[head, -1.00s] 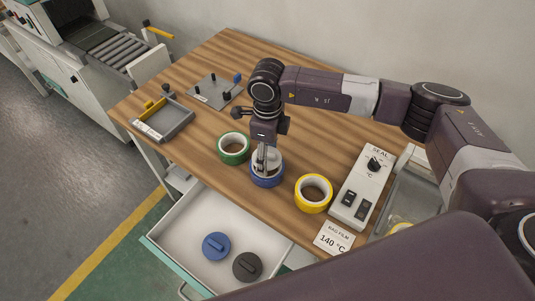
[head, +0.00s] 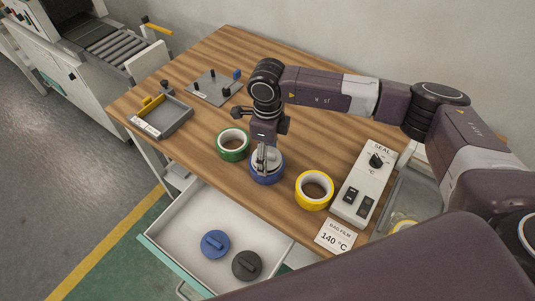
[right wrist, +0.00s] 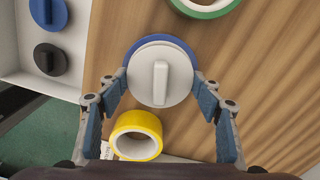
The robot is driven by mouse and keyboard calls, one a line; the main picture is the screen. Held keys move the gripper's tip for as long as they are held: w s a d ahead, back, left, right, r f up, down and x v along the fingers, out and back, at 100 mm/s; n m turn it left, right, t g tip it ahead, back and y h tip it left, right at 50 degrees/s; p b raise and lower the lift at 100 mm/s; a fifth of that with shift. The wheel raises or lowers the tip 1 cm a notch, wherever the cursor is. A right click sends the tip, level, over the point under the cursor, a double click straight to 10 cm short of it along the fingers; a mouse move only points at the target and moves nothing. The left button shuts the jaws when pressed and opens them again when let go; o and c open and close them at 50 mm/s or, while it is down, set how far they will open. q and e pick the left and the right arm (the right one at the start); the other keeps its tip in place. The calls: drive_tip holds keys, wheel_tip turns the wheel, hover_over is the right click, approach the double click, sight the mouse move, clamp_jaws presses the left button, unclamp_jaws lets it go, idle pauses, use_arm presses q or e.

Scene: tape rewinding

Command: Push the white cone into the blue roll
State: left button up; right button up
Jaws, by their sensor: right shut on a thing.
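The white cone (right wrist: 176,76), a round disc with a raised bar across its top, sits over the blue roll (right wrist: 148,42) in the right wrist view. The blue rim shows along the cone's upper left side. My right gripper (right wrist: 163,86) is shut on the white cone, with one finger on each side of it. In the head view my right gripper (head: 265,158) points down at the blue roll (head: 267,180) and hides most of the cone. How deep the cone sits in the roll is hidden. My left gripper is not in view.
A green roll (head: 222,145) stands to the left and a yellow roll (head: 304,199) to the right on the wooden table. A sealer box (head: 378,184) is further right. An open drawer below holds a blue cone (head: 215,244) and a black cone (head: 246,265). A grey tray (head: 180,121) is at left.

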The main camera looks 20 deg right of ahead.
drive_tip(key=shift+f, duration=0.1)
drive_tip(key=shift+f+b, duration=0.3)
drive_tip(key=shift+b, duration=0.15)
drive_tip(key=shift+s, duration=0.15)
drive_tip(key=o, duration=1.1)
drive_tip(key=shift+f, duration=0.1)
drive_tip(key=shift+c, duration=0.2)
drive_tip(key=shift+o, duration=0.3)
drive_tip(key=shift+o, duration=1)
drive_tip(key=shift+r, duration=0.2)
